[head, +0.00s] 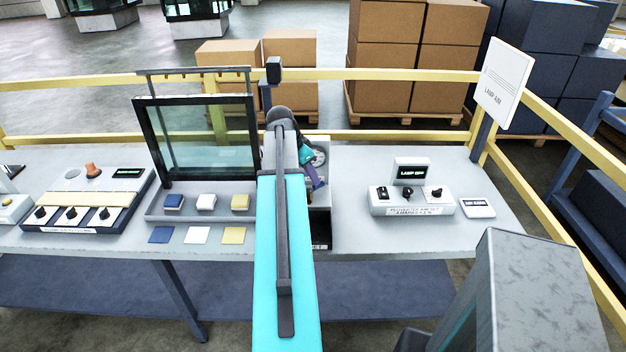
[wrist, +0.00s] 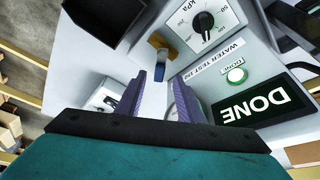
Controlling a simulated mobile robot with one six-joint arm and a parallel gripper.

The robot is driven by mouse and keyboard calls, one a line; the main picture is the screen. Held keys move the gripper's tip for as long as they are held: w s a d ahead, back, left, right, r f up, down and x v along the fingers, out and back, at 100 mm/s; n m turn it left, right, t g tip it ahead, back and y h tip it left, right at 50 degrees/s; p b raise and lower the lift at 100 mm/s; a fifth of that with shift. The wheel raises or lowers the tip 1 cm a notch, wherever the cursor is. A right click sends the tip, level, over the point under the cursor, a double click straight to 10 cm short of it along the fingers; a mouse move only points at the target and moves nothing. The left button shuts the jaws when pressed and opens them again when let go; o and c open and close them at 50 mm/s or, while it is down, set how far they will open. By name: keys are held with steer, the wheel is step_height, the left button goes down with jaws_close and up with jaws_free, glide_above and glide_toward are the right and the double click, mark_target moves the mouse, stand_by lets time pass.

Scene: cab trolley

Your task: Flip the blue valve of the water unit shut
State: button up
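In the wrist view, the blue valve (wrist: 160,74) has a blue lever on a brass-coloured body (wrist: 158,42) on the grey water unit (wrist: 225,62). My gripper (wrist: 163,84) is open, with one finger on each side of the lever's end. I cannot tell whether either finger touches it. The unit has a kPa gauge (wrist: 204,20), a "WATER TEST" label, a green-ringed button and a dark display (wrist: 250,108) reading "DONE". In the head view, my arm hides most of the unit (head: 318,200); the gauge (head: 319,156) and part of my gripper (head: 314,177) show.
A dark-framed glass panel (head: 203,138) stands on the bench left of my arm, with coloured blocks in front. A knob panel (head: 72,212) is further left. The lamp unit (head: 412,206) stands to the right. Yellow rails (head: 400,75) run behind the bench. Bare bench lies between water and lamp units.

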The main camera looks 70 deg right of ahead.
mark_target(313, 186)
steer(key=shift+p+x, duration=0.4)
steer(key=shift+x, duration=1.6)
jaws_close()
